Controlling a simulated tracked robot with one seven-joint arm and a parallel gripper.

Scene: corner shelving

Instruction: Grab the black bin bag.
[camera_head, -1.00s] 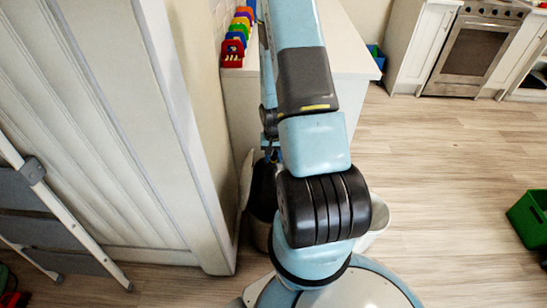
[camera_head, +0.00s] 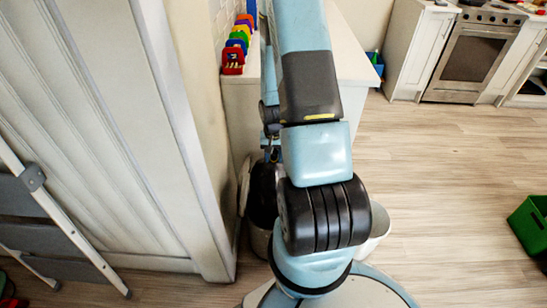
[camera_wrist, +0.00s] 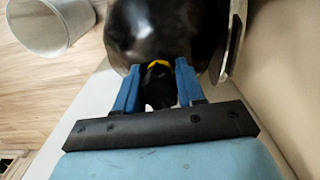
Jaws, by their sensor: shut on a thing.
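The black bin bag (camera_wrist: 165,30) is a shiny dark bulge with a yellow tie, just beyond my gripper (camera_wrist: 159,75) in the wrist view. The blue fingers are closed on the bag's gathered black neck by the tie. In the head view the dark bag (camera_head: 263,190) shows partly in the bin by the wall, behind my arm. My arm hides most of it and the fingers there.
A bin's raised lid (camera_wrist: 234,40) stands beside the bag, close to the wall. A pale empty bin (camera_wrist: 50,25) is nearby. A white counter (camera_head: 350,65) stands behind, a stepladder (camera_head: 60,225) at left, and a green crate (camera_head: 530,225) at right.

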